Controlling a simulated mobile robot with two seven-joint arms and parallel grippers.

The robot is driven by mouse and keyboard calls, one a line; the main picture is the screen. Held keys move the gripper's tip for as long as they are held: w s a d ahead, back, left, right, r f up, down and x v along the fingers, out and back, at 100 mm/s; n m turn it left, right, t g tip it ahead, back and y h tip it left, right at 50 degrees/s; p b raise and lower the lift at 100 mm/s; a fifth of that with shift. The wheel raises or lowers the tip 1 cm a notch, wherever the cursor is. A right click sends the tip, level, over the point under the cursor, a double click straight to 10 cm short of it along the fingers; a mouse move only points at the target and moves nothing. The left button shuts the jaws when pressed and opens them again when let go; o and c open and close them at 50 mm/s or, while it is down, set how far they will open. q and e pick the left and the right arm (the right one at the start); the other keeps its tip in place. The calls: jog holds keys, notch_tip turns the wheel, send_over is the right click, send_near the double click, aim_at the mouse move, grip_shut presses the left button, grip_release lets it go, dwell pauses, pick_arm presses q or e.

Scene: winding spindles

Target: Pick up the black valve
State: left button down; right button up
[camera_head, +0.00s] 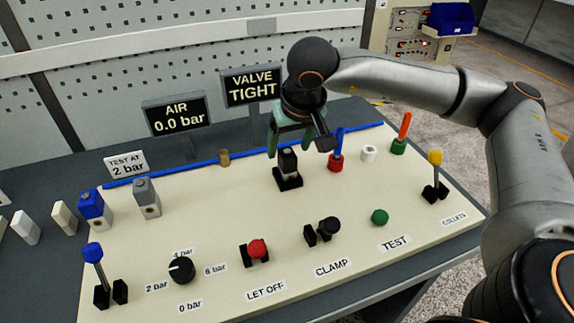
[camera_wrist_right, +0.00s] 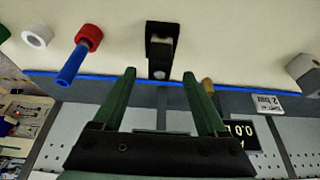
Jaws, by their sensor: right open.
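The black valve (camera_head: 288,161) stands upright in a black holder (camera_head: 288,183) on the cream panel, near the panel's back edge. My right gripper (camera_head: 296,146) has green fingers and is open above and around the valve's top; I cannot tell whether either finger touches it. In the right wrist view the valve (camera_wrist_right: 161,50) shows just beyond the open fingertips of the gripper (camera_wrist_right: 160,73), roughly centred between them. My left gripper is not in view.
A red fitting with a blue rod (camera_head: 336,160) stands just right of the valve. Blue (camera_head: 93,208) and grey (camera_head: 146,200) blocks are at left. Signs reading "VALVE TIGHT" (camera_head: 252,87) and "AIR 0.0 bar" (camera_head: 178,115) stand behind. Knobs and levers line the panel's front.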

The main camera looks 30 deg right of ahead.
aim_at(289, 153)
jog(key=x, duration=0.5)
jog(key=shift+s+f, duration=0.15)
jog(key=shift+c, duration=0.2)
grip_shut()
dwell(0.3)
